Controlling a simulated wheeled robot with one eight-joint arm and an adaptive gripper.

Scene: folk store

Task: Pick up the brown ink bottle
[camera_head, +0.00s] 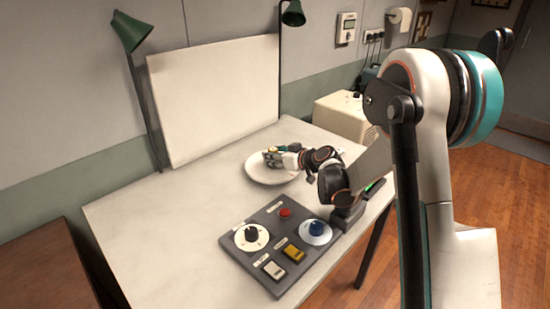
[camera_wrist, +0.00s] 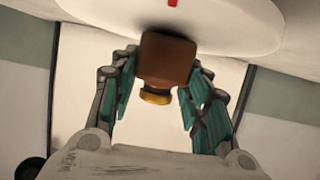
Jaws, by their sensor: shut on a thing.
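The brown ink bottle (camera_wrist: 166,57) is a squarish brown block with a gold cap, between the teal-padded fingers of my gripper (camera_wrist: 165,75) in the wrist view. My gripper is shut on it. The bottle overlaps the edge of the round white plate (camera_wrist: 235,22); I cannot tell whether it touches the plate. In the head view my gripper (camera_head: 272,157) is low over the plate (camera_head: 262,175) towards the back of the table. The bottle is too small and covered there to make out clearly.
A grey control panel (camera_head: 262,257) with knobs, a red button and switches lies at the table's front. A white board (camera_head: 215,98) and two green lamps (camera_head: 130,31) (camera_head: 293,14) stand behind. The left part of the white table (camera_head: 150,240) is clear.

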